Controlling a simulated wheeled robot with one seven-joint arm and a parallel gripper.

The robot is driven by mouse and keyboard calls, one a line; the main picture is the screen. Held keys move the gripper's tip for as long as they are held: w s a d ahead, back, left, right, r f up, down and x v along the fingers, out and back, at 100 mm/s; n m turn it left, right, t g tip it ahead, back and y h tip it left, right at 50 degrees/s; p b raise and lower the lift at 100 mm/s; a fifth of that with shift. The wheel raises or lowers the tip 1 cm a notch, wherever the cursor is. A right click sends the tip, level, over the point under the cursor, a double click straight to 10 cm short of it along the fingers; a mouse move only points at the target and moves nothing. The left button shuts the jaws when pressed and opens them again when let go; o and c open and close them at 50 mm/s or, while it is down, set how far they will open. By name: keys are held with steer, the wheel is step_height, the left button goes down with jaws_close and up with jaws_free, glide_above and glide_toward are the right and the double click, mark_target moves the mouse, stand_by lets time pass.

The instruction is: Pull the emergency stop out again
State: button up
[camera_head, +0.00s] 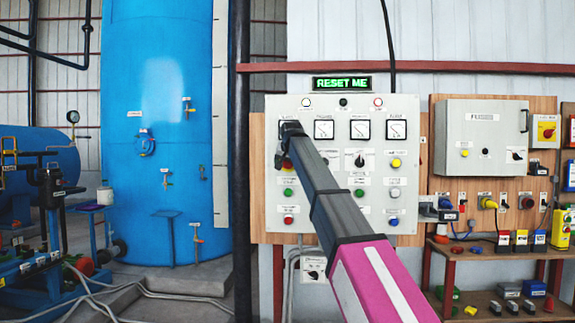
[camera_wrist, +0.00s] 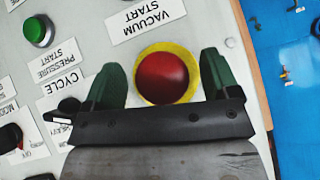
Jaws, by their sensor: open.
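The emergency stop is a red mushroom button (camera_wrist: 163,78) on a yellow ring, seen in the wrist view on the grey control panel. My gripper (camera_wrist: 162,80) is open, with one green finger on each side of the red button. Whether the fingers touch it I cannot tell; a gap shows on the left side, and the right finger is close to the yellow ring. In the head view my gripper (camera_head: 283,155) is at the left part of the control panel (camera_head: 335,215), and my arm mostly hides the button.
A green sign (camera_head: 342,84) above the panel reads "RESET ME". A green button (camera_wrist: 39,31) and black knobs sit beside the emergency stop. A grey box (camera_head: 481,137) and several switches are to the right. A blue tank (camera_head: 160,110) stands to the left.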

steer(key=v, duration=1)
steer(key=shift+s+r, duration=0.25)
steer(key=shift+s, duration=0.1)
steer(key=s+d+f+g+h, duration=0.1)
steer(key=d+f, duration=0.4)
steer(key=f, duration=1)
steer(key=s+d+f+g, duration=0.15)
steer(key=d+f, duration=0.35)
steer(key=f, duration=1)
steer(key=d+f+g+h, duration=0.15)
steer(key=d+f, duration=0.35)
steer(key=f, duration=1)
steer(key=s+d+f+g, duration=0.1)
steer(key=s+d+f, duration=0.3)
steer(key=s+f, duration=0.4)
steer(key=s+d+f+g, duration=0.2)
steer(key=s+d+f, duration=0.3)
steer(key=s+f, duration=0.4)
steer(key=s+d+f+n+g, duration=0.1)
steer(key=s+d+f, duration=0.3)
steer(key=s+f, duration=0.4)
step_height(320, 180, down, 6)
steer(key=shift+s+d+f+g, duration=0.2)
steer(key=shift+s+d+g, duration=0.1)
steer(key=shift+g, duration=0.2)
steer(key=shift+y, duration=0.25)
